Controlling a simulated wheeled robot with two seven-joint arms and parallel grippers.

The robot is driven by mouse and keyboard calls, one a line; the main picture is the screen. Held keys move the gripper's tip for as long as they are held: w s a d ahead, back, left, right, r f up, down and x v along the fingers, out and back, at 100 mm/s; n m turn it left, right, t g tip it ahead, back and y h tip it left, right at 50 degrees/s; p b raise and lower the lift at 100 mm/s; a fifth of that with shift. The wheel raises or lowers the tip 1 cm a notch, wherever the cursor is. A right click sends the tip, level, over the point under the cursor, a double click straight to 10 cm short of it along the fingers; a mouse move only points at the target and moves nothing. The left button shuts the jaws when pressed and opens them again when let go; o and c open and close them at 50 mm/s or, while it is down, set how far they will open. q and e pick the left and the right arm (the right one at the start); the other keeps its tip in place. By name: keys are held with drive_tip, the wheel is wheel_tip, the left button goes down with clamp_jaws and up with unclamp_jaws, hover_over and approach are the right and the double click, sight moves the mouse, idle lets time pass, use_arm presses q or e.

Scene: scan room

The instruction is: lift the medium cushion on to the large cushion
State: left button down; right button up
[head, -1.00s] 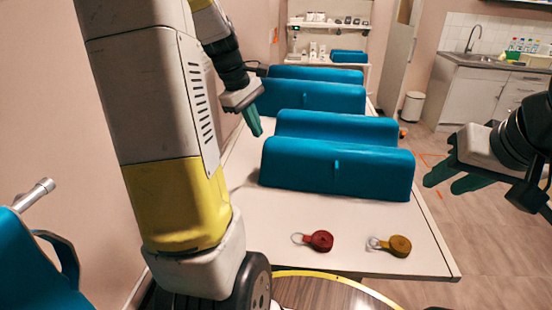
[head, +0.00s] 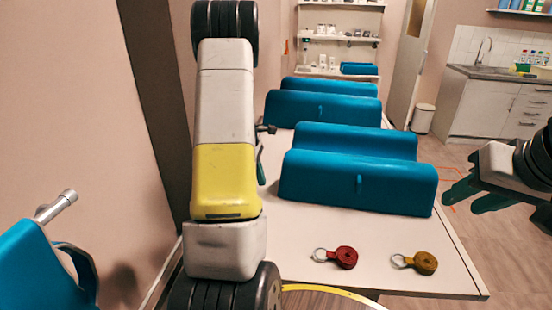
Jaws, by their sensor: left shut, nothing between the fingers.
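Two blue, two-ridged cushions lie on the white table. The nearer one (head: 357,182) has a small loop on its front face; the farther one (head: 322,107) lies behind it with a gap. The nearer looks bigger, but I cannot tell from this view which is large or medium. My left gripper (head: 261,173) is mostly hidden behind my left arm; only a sliver of a green finger shows, left of the nearer cushion. It is shut and empty. My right gripper (head: 472,196) is open and empty, right of the nearer cushion, beyond the table's right edge.
A smaller blue block (head: 359,69) sits on the back shelf. A blue chair-like item (head: 35,270) stands at left. A bin (head: 423,118) stands near the sink cabinet.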

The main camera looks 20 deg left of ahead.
sight(306, 182)
use_arm(q)
drive_tip(key=d, duration=0.2)
drive_tip(key=shift+w+d+f, duration=0.15)
drive_tip(key=shift+w+d, duration=0.15)
drive_tip(key=shift+w, duration=0.05)
drive_tip(key=shift+w+d, duration=0.2)
drive_tip(key=shift+d, duration=0.5)
drive_tip(key=w+d, duration=0.1)
drive_tip(key=d, duration=0.2)
drive_tip(key=w+d, duration=0.1)
drive_tip(key=d, duration=0.7)
drive_tip(key=shift+w, duration=0.4)
drive_tip(key=shift+a, duration=0.15)
